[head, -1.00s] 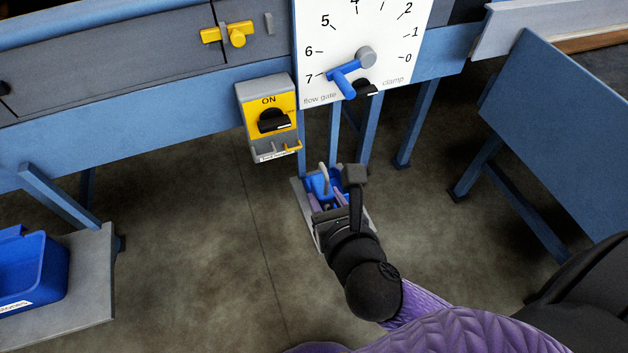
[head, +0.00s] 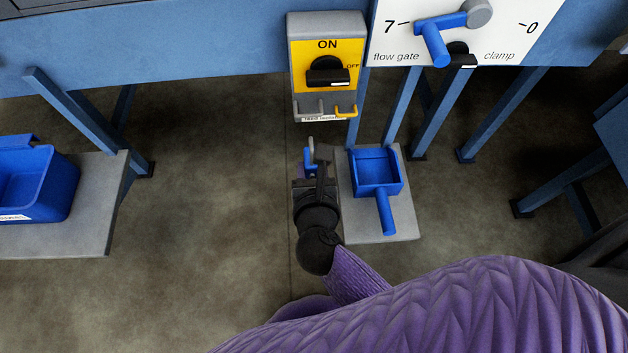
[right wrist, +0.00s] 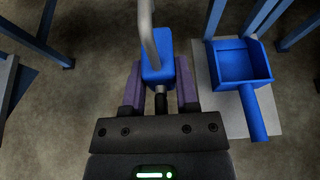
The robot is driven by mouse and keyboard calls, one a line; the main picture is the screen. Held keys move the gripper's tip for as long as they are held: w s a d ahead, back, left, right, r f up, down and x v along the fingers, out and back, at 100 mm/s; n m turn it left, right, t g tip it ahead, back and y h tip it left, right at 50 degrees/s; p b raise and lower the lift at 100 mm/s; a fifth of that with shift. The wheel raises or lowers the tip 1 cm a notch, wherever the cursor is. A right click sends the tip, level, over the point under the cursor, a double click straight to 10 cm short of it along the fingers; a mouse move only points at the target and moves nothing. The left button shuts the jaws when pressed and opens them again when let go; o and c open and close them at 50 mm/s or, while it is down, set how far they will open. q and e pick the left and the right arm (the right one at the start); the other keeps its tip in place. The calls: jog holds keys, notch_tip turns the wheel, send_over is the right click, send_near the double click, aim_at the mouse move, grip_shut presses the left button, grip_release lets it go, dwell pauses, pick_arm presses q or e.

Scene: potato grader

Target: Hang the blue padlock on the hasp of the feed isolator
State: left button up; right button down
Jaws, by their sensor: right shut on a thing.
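The feed isolator (head: 299,50) is a grey box with a yellow face. Its black knob (head: 327,72) points toward OFF's side, with ON printed above. Along its bottom edge are a grey loop (head: 309,107) and a yellow hook-like piece (head: 346,111); I cannot tell for sure which is the hasp. My right gripper (head: 312,174) is shut on the blue padlock (right wrist: 157,58), below the isolator and apart from it. The padlock's grey shackle (right wrist: 148,25) points up, away from the gripper, and runs out of the right wrist view. My left gripper is not in view.
A grey shelf (head: 400,226) with a blue scoop (head: 377,172) stands right of my right gripper. A blue lever (head: 435,45) juts from the white dial plate (head: 395,45) at upper right. A blue bin (head: 42,195) is at left. Blue frame legs stand behind.

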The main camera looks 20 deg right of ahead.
jog(key=w, duration=0.2)
jog(key=w+d+b, duration=0.1)
jog(key=w, duration=0.2)
jog(key=w+d+b, duration=0.1)
jog(key=w, duration=0.1)
jog(key=shift+w+d+f, duration=0.15)
jog(key=shift+w+f, duration=0.15)
jog(key=shift+w, duration=0.05)
jog(key=shift+f, duration=0.45)
jog(key=shift+c, duration=1.4)
grip_release()
jog(key=shift+s, duration=0.1)
